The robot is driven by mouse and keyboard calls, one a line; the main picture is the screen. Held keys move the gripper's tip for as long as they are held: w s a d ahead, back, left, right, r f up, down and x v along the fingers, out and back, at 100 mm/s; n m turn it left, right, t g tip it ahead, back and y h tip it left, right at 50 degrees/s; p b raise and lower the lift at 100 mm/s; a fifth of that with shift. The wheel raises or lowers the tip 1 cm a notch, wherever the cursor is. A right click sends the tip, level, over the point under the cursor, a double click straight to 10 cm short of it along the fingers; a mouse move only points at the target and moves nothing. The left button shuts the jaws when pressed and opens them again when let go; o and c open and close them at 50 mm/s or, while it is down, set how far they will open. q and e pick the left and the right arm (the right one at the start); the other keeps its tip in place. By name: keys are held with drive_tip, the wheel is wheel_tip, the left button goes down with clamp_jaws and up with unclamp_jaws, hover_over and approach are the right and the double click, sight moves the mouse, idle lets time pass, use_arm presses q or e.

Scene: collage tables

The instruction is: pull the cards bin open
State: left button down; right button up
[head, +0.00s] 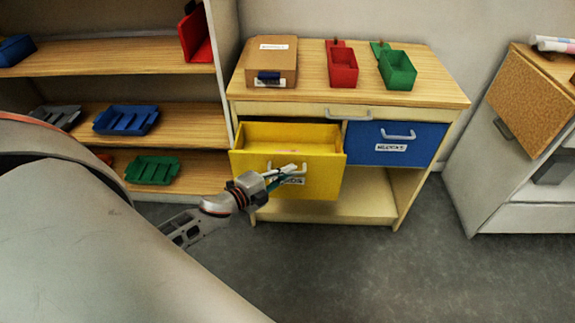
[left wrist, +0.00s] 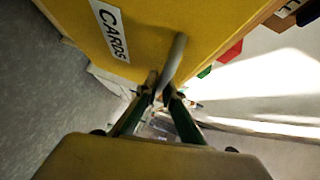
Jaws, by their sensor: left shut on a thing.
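The yellow cards bin (head: 325,181) is pulled partway out of the wooden cabinet, and its open top shows. Its front carries a white label, which reads CARDS in the left wrist view (left wrist: 110,31). My left gripper (head: 290,172) is at the bin's front, shut on the grey bow handle (left wrist: 174,62). In the left wrist view the two fingers (left wrist: 161,98) close around the handle's bar. The bin's contents are mostly hidden by its front wall. My right gripper is not in view.
A blue bin (head: 425,146) sits closed to the right of the yellow one. A cardboard box (head: 271,58), a red bin (head: 342,68) and a green bin (head: 398,71) stand on the cabinet top. Shelves with trays are at left. The grey floor (head: 370,270) in front is clear.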

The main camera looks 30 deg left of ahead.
use_arm(q)
drive_tip(key=shift+s, duration=0.1)
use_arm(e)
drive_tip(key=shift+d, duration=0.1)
use_arm(q)
drive_tip(key=c, duration=2.2)
unclamp_jaws()
drive_tip(key=shift+o, duration=0.2)
drive_tip(key=shift+s, duration=0.1)
drive_tip(key=v, duration=1.2)
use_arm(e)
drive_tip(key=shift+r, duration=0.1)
use_arm(q)
drive_tip(key=s+d+f+n+g+p, duration=0.1)
drive_tip(key=s+d+f+n+g, duration=0.1)
drive_tip(key=s+d+f+n, duration=0.3)
drive_tip(key=s+d+f+n+g+y+p, duration=0.1)
drive_tip(key=s+d+f+n+g, duration=0.2)
drive_tip(key=s+d+f+n, duration=0.3)
drive_tip(key=d+n, duration=0.3)
drive_tip(key=d, duration=0.4)
drive_tip(key=shift+s+d+n+g+p, duration=0.25)
drive_tip(key=shift+n+g+p, duration=0.05)
drive_tip(key=shift+n+p, duration=0.1)
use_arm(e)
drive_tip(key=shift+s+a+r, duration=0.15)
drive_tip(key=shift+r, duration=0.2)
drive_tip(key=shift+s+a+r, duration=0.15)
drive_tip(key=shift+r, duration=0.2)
